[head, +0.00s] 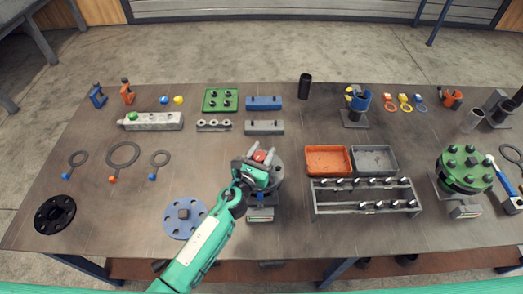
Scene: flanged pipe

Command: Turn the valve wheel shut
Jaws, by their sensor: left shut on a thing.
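The red valve wheel (259,156) shows as a small red piece on top of a grey flanged pipe fitting (277,175) near the middle of the table. My left gripper (262,153) reaches in from the lower left and is shut on the wheel, one grey finger on each side of it. The gripper and wrist hide most of the wheel and part of the fitting, so I cannot tell how far the wheel is turned. My right gripper is not in view.
An orange tray (327,174) and a grey tray (392,171) stand right of the fitting, behind a bolt rack (333,205). A blue flange disc (172,226) lies left of my arm. A green flange (465,156) stands far right. The table between the left-hand rings and my arm is mostly clear.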

